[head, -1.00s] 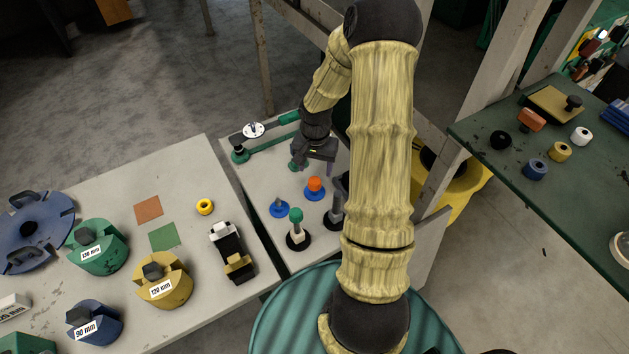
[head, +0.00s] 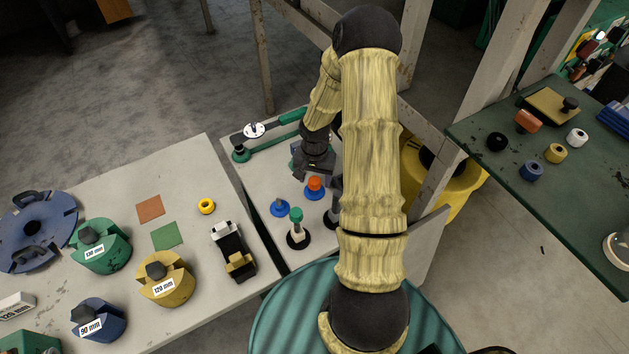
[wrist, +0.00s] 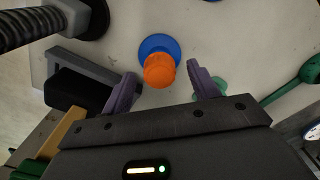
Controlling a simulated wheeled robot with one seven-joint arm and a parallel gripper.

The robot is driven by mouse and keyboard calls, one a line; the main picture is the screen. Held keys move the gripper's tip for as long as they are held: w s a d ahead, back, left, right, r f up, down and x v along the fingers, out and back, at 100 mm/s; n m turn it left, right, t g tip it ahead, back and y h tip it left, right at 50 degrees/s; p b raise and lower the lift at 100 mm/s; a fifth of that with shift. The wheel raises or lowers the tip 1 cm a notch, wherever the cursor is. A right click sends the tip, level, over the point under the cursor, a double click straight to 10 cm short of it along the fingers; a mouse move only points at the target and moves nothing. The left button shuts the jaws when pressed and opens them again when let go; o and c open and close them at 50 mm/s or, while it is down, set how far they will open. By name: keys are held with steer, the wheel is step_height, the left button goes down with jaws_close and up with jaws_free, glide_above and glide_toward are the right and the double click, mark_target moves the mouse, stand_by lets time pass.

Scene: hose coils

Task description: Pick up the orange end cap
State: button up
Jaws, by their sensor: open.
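The orange end cap (head: 315,183) sits on a round blue base (head: 314,194) on the pale bench in the head view. In the wrist view the orange end cap (wrist: 159,70) stands on the blue base (wrist: 160,46), just ahead of my jaws and about midway between them. My gripper (wrist: 163,88) is open and empty, with one purple finger on each side of the cap and apart from it. In the head view my gripper (head: 314,172) is just behind the cap, pointing down.
A blue stand (head: 280,208) and a green-topped post on a black base (head: 297,230) stand close to the cap. A green jointed tool (head: 268,134) lies at the bench's back. A grey bracket (wrist: 80,78) is near the left finger in the wrist view.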

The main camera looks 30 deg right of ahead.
mark_target(315, 179)
steer(key=c, duration=1)
steer(key=shift+c, duration=0.2)
step_height(315, 179, up, 10)
steer(key=b, duration=0.1)
steer(key=shift+r, duration=0.1)
stand_by(0.4)
